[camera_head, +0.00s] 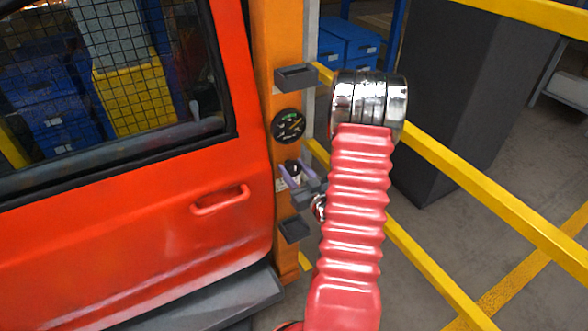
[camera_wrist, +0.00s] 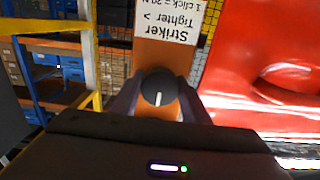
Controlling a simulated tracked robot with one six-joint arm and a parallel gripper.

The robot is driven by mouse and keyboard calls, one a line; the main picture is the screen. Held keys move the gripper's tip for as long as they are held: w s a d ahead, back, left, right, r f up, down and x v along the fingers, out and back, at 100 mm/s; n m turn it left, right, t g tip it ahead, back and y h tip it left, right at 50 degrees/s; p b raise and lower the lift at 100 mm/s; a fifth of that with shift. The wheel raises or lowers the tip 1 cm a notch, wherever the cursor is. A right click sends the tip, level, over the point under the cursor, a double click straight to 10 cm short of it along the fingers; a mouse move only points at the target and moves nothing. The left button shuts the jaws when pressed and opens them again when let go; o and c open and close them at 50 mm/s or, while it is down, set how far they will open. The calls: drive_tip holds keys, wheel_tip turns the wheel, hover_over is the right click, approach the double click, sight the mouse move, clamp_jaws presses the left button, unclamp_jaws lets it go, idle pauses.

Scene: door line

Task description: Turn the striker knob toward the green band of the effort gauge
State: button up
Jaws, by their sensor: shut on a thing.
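The striker knob (camera_wrist: 158,87) is round and black, with a white pointer line that points down and slightly left in the wrist view. My gripper (camera_wrist: 158,100) is shut on the knob, with one purple-grey finger on each side. In the head view my gripper (camera_head: 292,174) is at the orange post, below the effort gauge. The effort gauge (camera_head: 289,126) is a round black dial with a small green band at its upper right. Its needle is too small to read surely. A white label (camera_wrist: 172,20) reads "Striker Tighter >" upside down in the wrist view.
The orange post (camera_head: 275,45) carries a dark bracket (camera_head: 296,77) above the gauge and another (camera_head: 294,229) below my gripper. A red vehicle door (camera_head: 150,220) stands close on the left. Yellow rails (camera_head: 480,183) run behind my arm on the right.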

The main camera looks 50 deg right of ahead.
drive_tip(key=shift+c, duration=0.8)
drive_tip(key=shift+s+d, duration=0.1)
drive_tip(key=shift+d, duration=0.25)
drive_tip(key=shift+c, duration=0.2)
drive_tip(key=shift+a, duration=0.2)
drive_tip(key=shift+n, duration=2.9)
drive_tip(key=shift+a, duration=0.1)
